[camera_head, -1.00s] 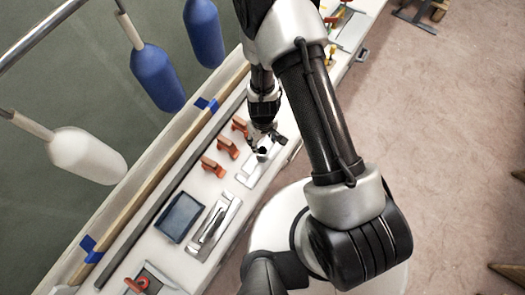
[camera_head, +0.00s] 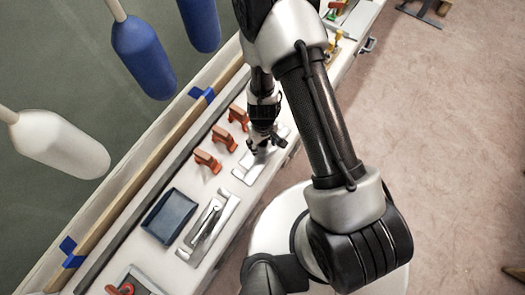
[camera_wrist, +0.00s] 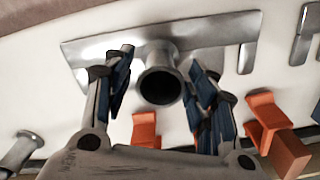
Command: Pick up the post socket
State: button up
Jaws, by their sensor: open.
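The post socket (camera_wrist: 160,87) is a grey metal tube standing on a long flat base plate (camera_wrist: 215,30) on the white bench top. In the wrist view its dark open end faces the camera. My gripper (camera_wrist: 160,70) is open, with one blue-padded finger on each side of the tube. A gap shows on both sides, and the fingers do not clearly touch it. In the head view my gripper (camera_head: 264,143) is low over the plate (camera_head: 243,174) and hides most of the tube.
Orange clamp-like pieces (camera_head: 208,161) stand in a row beside the plate. A dark blue tray (camera_head: 169,217) and more metal fittings (camera_head: 208,228) lie nearer on the bench. Blue and white fenders (camera_head: 143,55) hang on the left. The floor at right is open.

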notch_tip(320, 180, down, 4)
jog(key=b, duration=0.3)
jog(key=shift+r, duration=0.1)
jog(key=shift+r, duration=0.1)
jog(key=shift+c, duration=0.2)
grip_shut()
